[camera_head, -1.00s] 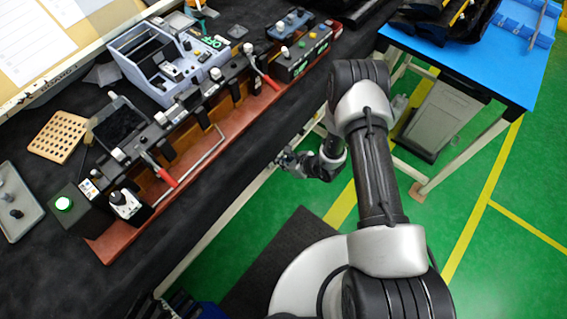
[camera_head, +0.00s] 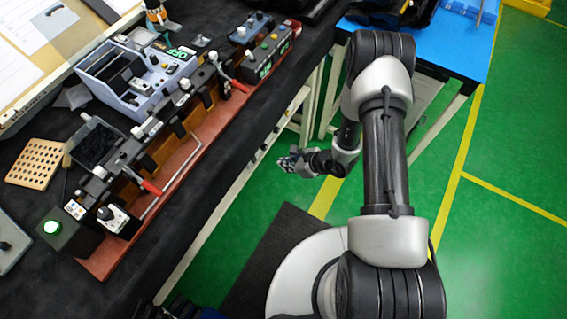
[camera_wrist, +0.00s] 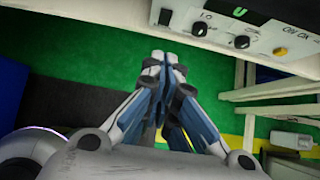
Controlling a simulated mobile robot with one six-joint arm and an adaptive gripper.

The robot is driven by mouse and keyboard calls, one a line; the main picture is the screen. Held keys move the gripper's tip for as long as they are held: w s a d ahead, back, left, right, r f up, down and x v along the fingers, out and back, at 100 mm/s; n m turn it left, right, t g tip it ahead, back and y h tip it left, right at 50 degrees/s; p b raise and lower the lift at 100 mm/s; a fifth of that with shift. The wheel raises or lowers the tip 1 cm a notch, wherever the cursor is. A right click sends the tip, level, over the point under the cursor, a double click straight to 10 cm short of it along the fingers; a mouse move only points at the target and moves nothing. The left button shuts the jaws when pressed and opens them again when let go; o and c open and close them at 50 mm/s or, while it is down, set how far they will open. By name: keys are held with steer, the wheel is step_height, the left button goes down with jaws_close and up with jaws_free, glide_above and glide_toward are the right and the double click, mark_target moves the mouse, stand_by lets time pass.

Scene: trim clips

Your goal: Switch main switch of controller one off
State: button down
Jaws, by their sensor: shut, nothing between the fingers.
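A light grey controller panel (camera_wrist: 225,22) shows at the top of the wrist view. It carries a small display with a green sign (camera_wrist: 237,11), two black knobs, one at the left (camera_wrist: 198,28) and one further right (camera_wrist: 242,41), and a yellow knob (camera_wrist: 280,51). Marks like "I O" stand above the left knob. I cannot tell which control is the main switch or whether this is controller one. My gripper (camera_wrist: 164,62) is shut and empty, below and apart from the panel. In the head view my gripper (camera_head: 290,162) hangs over the floor beside the bench.
A blue table (camera_head: 445,45) stands at the back right. Green floor is open at the right.

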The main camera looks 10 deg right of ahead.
mark_target(254, 160)
steer(key=shift+f, duration=0.1)
steer(key=shift+s+d+f+t+y+p, duration=0.3)
steer(key=shift+f+p, duration=0.2)
steer(key=shift+p, duration=0.4)
steer(key=shift+s+d+f+t+y+p, duration=0.1)
steer(key=shift+s+d+f+y+p, duration=0.2)
steer(key=shift+f+p, duration=0.4)
steer(key=shift+s+d+f+t+y+p, duration=0.15)
steer(key=shift+f+y+p, duration=0.25)
steer(key=shift+p, duration=0.65)
steer(key=shift+w, duration=0.1)
steer(key=w+r+b+x, duration=0.1)
steer(key=b+x, duration=0.2)
steer(key=x, duration=1)
steer(key=shift+a, duration=0.6)
steer(key=shift+r, duration=0.15)
